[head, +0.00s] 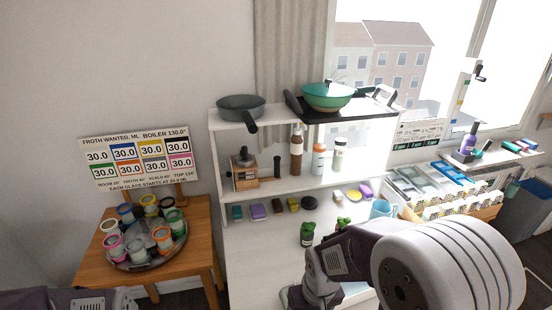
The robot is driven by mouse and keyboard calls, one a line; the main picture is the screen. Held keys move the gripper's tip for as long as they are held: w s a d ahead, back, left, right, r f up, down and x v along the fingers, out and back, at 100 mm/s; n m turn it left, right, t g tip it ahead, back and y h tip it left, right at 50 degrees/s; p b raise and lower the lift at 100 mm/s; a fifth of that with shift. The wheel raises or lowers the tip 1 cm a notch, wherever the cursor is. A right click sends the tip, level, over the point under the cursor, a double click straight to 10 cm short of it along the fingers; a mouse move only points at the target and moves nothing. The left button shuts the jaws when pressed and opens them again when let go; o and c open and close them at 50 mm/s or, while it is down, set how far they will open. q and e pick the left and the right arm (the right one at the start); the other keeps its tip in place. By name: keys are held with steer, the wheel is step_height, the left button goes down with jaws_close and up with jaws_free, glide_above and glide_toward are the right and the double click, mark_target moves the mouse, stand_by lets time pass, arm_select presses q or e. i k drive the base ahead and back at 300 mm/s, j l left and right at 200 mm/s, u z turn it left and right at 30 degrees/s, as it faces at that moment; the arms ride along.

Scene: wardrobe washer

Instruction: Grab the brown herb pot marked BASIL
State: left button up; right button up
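Two small green-leaved herb plants stand on the lower white surface of the shelf unit. One plant (307,231) is just above the purple-grey end of my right arm, and its dark pot is partly visible. The other plant (343,223) is a little behind and to the right, its pot mostly hidden by my arm. No BASIL marking can be read on either, and I cannot tell which pot is brown. My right gripper (312,294) is at the bottom edge in front of the plants, its fingers hidden or cut off. Only a link of my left arm shows at lower left.
A white shelf unit (225,175) holds pans, bottles and a grinder. Sponges and soap-like blocks lie in a row behind the plants. A blue mug (380,209) stands right of them. A wooden table (90,262) with a round tray of cups is at left.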

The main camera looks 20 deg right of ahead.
mark_target(342, 223)
steer(key=z, duration=1.25)
steer(key=i+l+u, duration=0.15)
steer(key=u, duration=0.25)
steer(key=i+l+u, duration=0.15)
steer(key=l+u, duration=0.7)
steer(key=i+l+u, duration=0.1)
steer(key=l+u, duration=0.15)
steer(key=u, duration=0.15)
